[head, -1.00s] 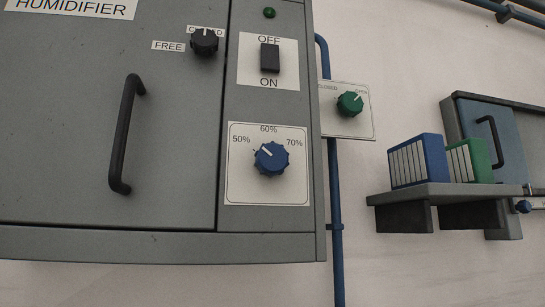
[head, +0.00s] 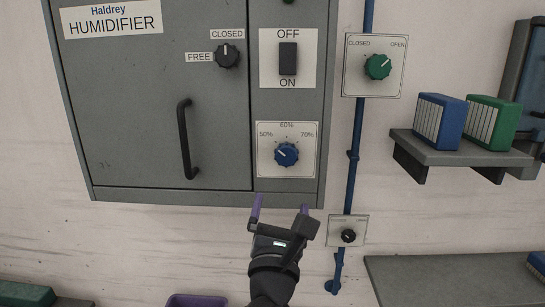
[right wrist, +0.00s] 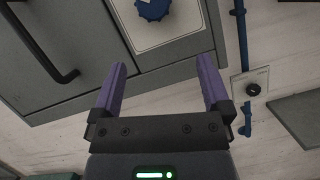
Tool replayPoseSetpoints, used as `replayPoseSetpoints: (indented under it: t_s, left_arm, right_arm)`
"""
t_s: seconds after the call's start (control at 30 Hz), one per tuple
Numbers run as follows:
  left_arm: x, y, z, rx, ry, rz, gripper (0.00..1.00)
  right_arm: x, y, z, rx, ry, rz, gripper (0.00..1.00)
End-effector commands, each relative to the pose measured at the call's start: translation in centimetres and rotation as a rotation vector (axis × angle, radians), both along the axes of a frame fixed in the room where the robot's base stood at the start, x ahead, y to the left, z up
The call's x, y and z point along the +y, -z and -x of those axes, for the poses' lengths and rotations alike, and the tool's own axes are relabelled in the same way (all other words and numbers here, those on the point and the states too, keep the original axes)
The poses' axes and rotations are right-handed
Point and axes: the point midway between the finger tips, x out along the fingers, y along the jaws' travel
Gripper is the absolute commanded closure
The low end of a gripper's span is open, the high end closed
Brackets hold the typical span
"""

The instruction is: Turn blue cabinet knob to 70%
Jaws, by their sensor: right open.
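The blue knob (head: 286,154) sits on a white dial plate (head: 264,171) marked 50%, 60% and 70%, low on the right part of the grey humidifier cabinet. Its white pointer line is directed up and left, near the 50% side. My right gripper (head: 280,207) is below the knob, with its purple fingers apart and empty. In the right wrist view the knob (right wrist: 153,9) is at the top edge, partly cut off, beyond the open fingers (right wrist: 163,75). My left gripper is not in view.
A black OFF/ON switch (head: 288,58) is above the dial. The black cabinet handle (head: 186,138) sticks out to the left. A blue pipe (head: 355,140), green knob (head: 378,66) and small black knob (head: 348,236) are to the right. A shelf (head: 460,154) holds two binders.

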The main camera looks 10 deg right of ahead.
Motion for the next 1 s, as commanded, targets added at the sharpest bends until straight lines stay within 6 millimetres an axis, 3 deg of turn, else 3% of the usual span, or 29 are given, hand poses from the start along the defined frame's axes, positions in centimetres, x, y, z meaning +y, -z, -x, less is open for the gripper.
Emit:
replayPoseSetpoints:
  t_s: [0.03, 0.17, 0.4, 0.6, 0.9, 1.0]
  left_arm:
    - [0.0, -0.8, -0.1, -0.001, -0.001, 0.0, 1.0]
    - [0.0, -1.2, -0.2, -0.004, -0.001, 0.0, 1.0]
    - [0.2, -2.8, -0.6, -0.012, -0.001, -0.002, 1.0]
    - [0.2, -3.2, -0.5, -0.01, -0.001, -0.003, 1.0]
    - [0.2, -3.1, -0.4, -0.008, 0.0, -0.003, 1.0]
    - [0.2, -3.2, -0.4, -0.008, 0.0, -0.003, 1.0]
  right_arm:
    - [-0.1, -1.9, 0.3, -0.023, 0.019, 0.024, 0.02]
    - [-0.5, -3.1, -0.4, -0.038, 0.039, 0.05, 0.02]
    - [-2.5, -5.1, -5.4, -0.035, 0.038, 0.048, 0.02]
    - [-3.3, -5.8, -7.6, -0.033, 0.034, 0.046, 0.02]
    - [-3.5, -5.8, -8.0, -0.033, 0.033, 0.044, 0.02]
    - [-3.5, -5.8, -8.0, -0.033, 0.033, 0.044, 0.21]
